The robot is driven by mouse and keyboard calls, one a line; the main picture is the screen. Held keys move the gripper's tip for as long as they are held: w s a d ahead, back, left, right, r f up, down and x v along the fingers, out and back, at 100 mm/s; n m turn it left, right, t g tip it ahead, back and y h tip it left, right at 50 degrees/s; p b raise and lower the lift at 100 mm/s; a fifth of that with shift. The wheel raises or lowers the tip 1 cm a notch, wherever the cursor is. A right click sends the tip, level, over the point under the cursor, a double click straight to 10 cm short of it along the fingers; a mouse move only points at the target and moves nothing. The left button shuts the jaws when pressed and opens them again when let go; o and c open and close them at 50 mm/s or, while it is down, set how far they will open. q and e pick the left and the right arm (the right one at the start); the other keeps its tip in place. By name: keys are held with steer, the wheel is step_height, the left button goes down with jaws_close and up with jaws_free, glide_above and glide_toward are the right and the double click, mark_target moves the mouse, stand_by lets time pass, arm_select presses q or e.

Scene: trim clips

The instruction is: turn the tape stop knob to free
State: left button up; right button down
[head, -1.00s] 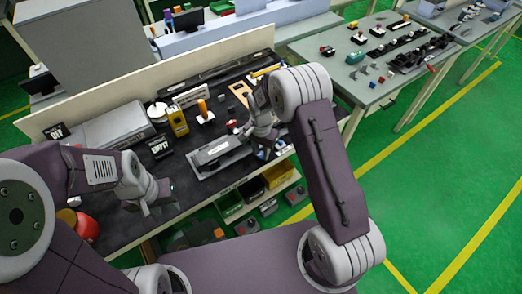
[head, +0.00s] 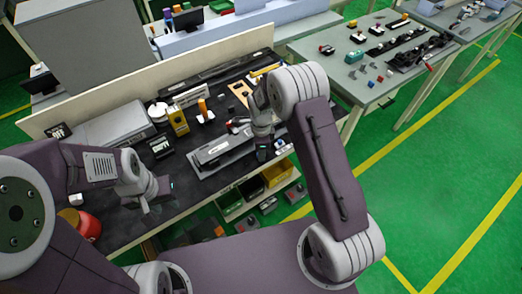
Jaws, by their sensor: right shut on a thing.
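A long grey fixture (head: 212,151) with a white label lies on the dark bench mat. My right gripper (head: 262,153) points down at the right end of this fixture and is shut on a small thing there. That thing, by its place the tape stop knob, is hidden by the fingers, so its setting cannot be read. My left gripper (head: 150,200) hangs over the front left of the bench, apart from the fixture. Its fingers look spread, with nothing between them.
A yellow device (head: 178,121), a grey box (head: 113,127) and a small black sign (head: 161,146) stand behind the fixture. An orange-handled tool (head: 203,108) stands near. A red round object (head: 88,226) is at the left. Bins (head: 277,173) sit below the bench front.

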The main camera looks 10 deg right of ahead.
steer(key=shift+w+r+m, duration=0.1)
steer(key=shift+m, duration=1.6)
steer(key=c, duration=1.5)
jaws_free()
steer(key=shift+o, duration=0.6)
step_height(320, 180, up, 9)
steer(key=shift+b, duration=0.45)
